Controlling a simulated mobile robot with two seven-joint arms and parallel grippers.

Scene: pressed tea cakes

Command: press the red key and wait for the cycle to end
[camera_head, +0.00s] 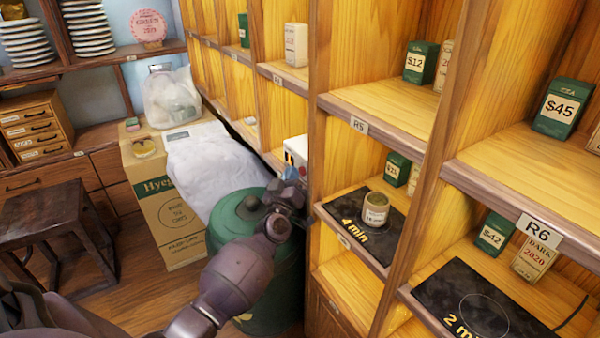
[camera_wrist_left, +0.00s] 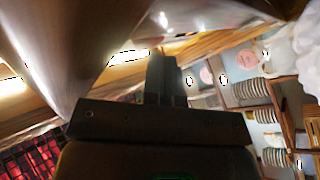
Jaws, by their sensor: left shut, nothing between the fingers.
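My left gripper (camera_head: 291,178) reaches up from the bottom left to the front of a white device (camera_head: 298,148) beside the shelf post. The device has a small panel with blue and dark marks, and my gripper covers its lower part. I cannot make out a red key in either view, and I cannot tell whether the fingertips touch the device. In the left wrist view the two fingers (camera_wrist_left: 166,78) are together with nothing between them. My right gripper is in neither view.
A green drum (camera_head: 232,215) stands beneath my left arm, next to a cardboard box (camera_head: 165,205) with a white sack. At right are wooden shelves with tea tins and two black plates, marked "4 min" (camera_head: 345,222) and "2 m..." (camera_head: 445,290).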

